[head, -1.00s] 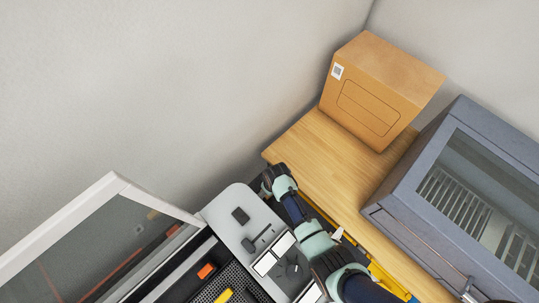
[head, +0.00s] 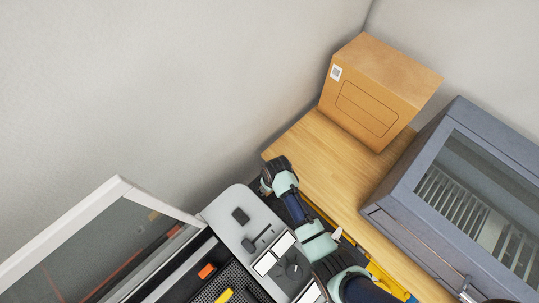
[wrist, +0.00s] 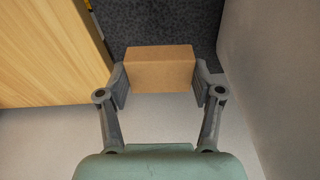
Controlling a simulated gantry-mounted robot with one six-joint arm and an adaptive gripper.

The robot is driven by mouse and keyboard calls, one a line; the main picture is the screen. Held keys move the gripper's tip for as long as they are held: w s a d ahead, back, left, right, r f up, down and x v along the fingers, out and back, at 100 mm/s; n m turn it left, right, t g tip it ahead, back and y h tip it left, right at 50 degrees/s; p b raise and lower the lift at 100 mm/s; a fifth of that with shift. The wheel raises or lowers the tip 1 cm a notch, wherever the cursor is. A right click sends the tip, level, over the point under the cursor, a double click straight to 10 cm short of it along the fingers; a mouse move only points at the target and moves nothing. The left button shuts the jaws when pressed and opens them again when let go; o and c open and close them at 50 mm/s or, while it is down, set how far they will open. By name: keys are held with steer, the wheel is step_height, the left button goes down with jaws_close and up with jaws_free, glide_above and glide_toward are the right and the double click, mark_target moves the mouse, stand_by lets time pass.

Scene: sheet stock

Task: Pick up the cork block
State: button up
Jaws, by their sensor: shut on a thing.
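The cork block (wrist: 160,68) is a plain tan-brown block in the wrist view, at the top centre. My gripper (wrist: 160,80) has one finger against each end of it and is shut on it. Dark speckled floor and a pale surface show around the block, and I cannot tell how high it is held. In the head view my arm reaches along the front edge of the wooden table. The fingers and the block do not show there.
The wooden table (head: 310,150) bears a large cardboard box (head: 375,95) and a grey-blue cabinet with a window (head: 470,190). A grey panel (head: 240,210) and a black perforated tray (head: 225,285) with orange and yellow items lie left of my arm. Walls stand close behind.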

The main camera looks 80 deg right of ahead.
step_height(320, 180, up, 14)
steer(key=shift+r+p, duration=0.2)
steer(key=shift+p, duration=0.1)
